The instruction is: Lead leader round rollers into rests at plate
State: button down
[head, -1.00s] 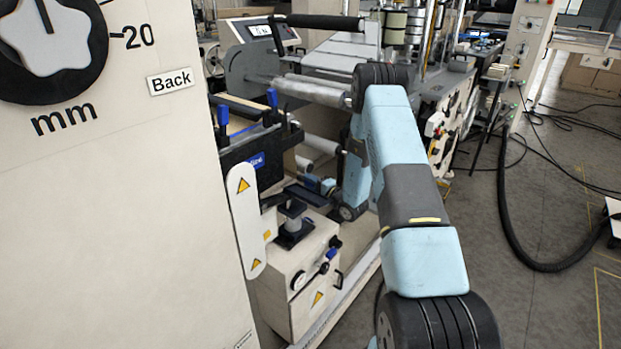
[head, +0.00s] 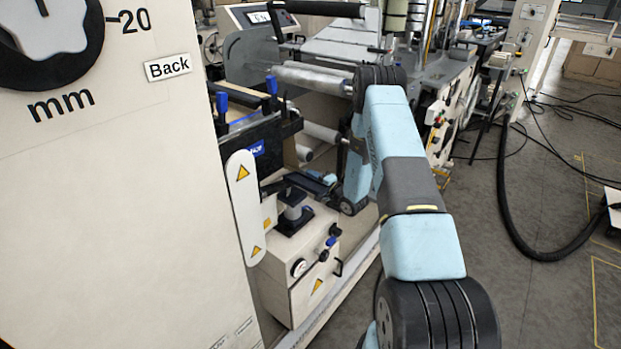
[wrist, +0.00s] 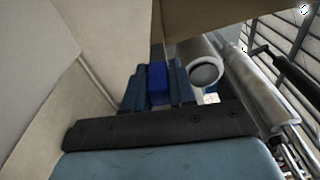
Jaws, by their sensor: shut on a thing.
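My gripper shows in the wrist view (wrist: 158,85), its dark fingers closed about a bright blue piece (wrist: 157,84). A brown sheet (wrist: 225,18), apparently the kraft leader, spans the top of that view; its join to the blue piece is unclear. A pale roller (wrist: 196,58) with a round end lies right of the fingers. In the head view, my arm reaches into the machine and its end is low beside the unwind frame, with the fingertips not clear. A silver roller (head: 315,78) and a lower white roller (head: 320,132) show there. I cannot make out the rests.
A large cream cabinet (head: 120,190) fills the left foreground. Blue-handled clamps (head: 222,102) stand on the dark frame. A cream box (head: 305,265) with a knob and warning labels stands below. Black hoses (head: 505,195) lie on the floor at right, which is otherwise fairly open.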

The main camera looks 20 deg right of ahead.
jog(key=shift+w+d+f, duration=0.2)
jog(key=shift+d+f, duration=0.05)
jog(key=w+d, duration=0.5)
jog(key=d, duration=0.1)
jog(key=shift+d, duration=0.4)
dwell(0.3)
jog(key=shift+w+d+r, duration=0.25)
jog(key=shift+d+r, duration=0.1)
jog(key=shift+r, duration=0.35)
jog(key=shift+w+d+r, duration=0.25)
jog(key=shift+d+r, duration=0.15)
jog(key=shift+r, duration=0.3)
jog(key=shift+w+d+r, duration=0.25)
jog(key=shift+d+r, duration=0.1)
jog(key=shift+r, duration=0.35)
